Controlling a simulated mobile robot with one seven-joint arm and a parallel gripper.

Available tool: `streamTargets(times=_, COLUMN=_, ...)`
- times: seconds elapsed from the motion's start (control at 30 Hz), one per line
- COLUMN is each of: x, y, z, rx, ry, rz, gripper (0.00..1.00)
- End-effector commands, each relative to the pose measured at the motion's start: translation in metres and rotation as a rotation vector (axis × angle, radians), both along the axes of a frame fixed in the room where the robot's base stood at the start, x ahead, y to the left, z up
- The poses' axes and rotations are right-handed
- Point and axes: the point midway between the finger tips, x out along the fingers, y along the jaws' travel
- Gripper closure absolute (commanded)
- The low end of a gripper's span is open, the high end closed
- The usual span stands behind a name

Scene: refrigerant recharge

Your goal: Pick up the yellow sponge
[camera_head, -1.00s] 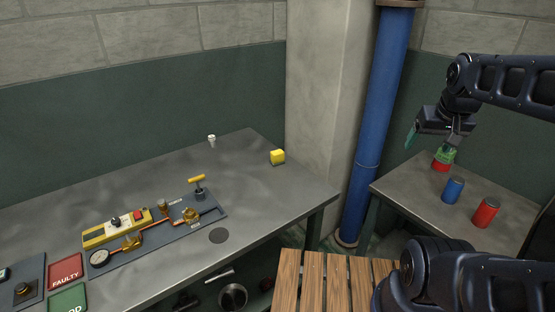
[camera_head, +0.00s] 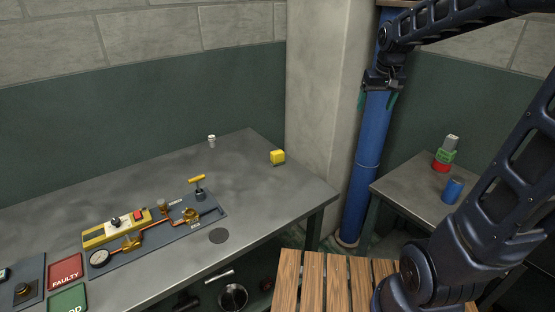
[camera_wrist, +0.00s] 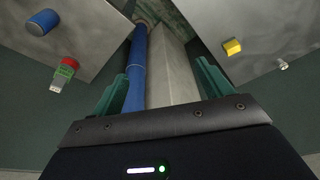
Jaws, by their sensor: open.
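The yellow sponge (camera_head: 277,157) lies near the back right corner of the left grey workbench, with a darker green underside. It also shows in the wrist view (camera_wrist: 232,47), to the right of the fingers. My gripper (camera_head: 377,98) is in front of the blue pipe, higher than the sponge and to its right. Its two green fingers are apart with nothing between them; they also show in the wrist view (camera_wrist: 157,88).
The workbench (camera_head: 300,196) bears a gauge-and-valve panel (camera_head: 155,232) and a small white fitting (camera_head: 211,141). A concrete pillar (camera_head: 320,100) and blue pipe (camera_head: 368,150) stand behind.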

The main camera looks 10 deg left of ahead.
Motion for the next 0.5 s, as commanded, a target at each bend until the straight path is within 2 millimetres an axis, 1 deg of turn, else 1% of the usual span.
streamTargets(times=0.03, x=0.013, y=0.011, z=-0.004, rx=-0.003, ry=0.013, rz=0.017, gripper=0.22)
streamTargets(times=0.2, x=0.051, y=0.048, z=-0.019, rx=-0.012, ry=0.043, rz=0.066, gripper=0.22)
streamTargets(times=0.37, x=0.084, y=0.086, z=-0.038, rx=-0.022, ry=0.073, rz=0.113, gripper=0.22)
streamTargets(times=0.5, x=0.110, y=0.121, z=-0.059, rx=-0.030, ry=0.097, rz=0.153, gripper=0.22)
